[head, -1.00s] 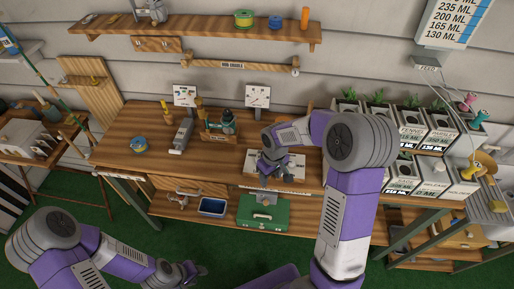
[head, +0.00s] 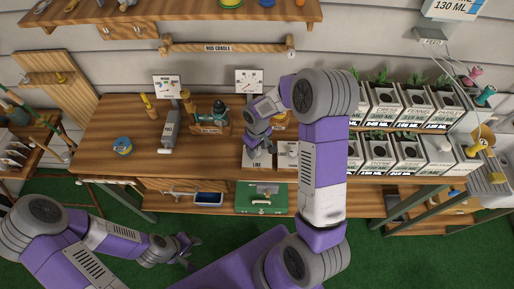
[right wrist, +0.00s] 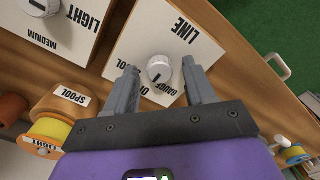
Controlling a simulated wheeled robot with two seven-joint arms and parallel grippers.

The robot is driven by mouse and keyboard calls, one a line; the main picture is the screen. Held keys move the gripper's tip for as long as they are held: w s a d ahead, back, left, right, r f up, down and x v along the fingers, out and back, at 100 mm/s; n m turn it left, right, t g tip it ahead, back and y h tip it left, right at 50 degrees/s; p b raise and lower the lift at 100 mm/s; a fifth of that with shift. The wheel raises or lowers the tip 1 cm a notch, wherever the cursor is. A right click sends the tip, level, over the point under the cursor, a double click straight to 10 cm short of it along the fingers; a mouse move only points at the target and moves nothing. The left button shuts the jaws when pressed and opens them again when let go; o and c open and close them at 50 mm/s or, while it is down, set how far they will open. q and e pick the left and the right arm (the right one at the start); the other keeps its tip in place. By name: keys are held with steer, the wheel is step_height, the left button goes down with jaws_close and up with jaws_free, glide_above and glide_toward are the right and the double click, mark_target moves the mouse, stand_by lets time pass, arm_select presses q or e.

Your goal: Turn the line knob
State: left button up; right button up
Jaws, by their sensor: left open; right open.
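The line knob (right wrist: 160,71) is a pale round knob with a dark mark, on a white plate (right wrist: 136,38) lettered LINE in the right wrist view. My right gripper (right wrist: 159,66) is open, its fingertips on either side of the knob with gaps visible; contact is not clear. In the head view this gripper (head: 257,143) is above the LINE plate (head: 258,163) on the bench and hides the knob. My left gripper (head: 190,252) is open and empty, low in front of the bench.
A second white plate (right wrist: 62,48) lettered LIGHT and MEDIUM has its own knob (right wrist: 38,6) close by. A wooden spool block (right wrist: 62,101) and a yellow spool (right wrist: 50,130) are near the gripper. White labelled planter boxes (head: 410,150) stand at the right.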

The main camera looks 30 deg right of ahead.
steer(key=shift+f, duration=0.2)
steer(key=shift+c, duration=0.3)
jaws_close()
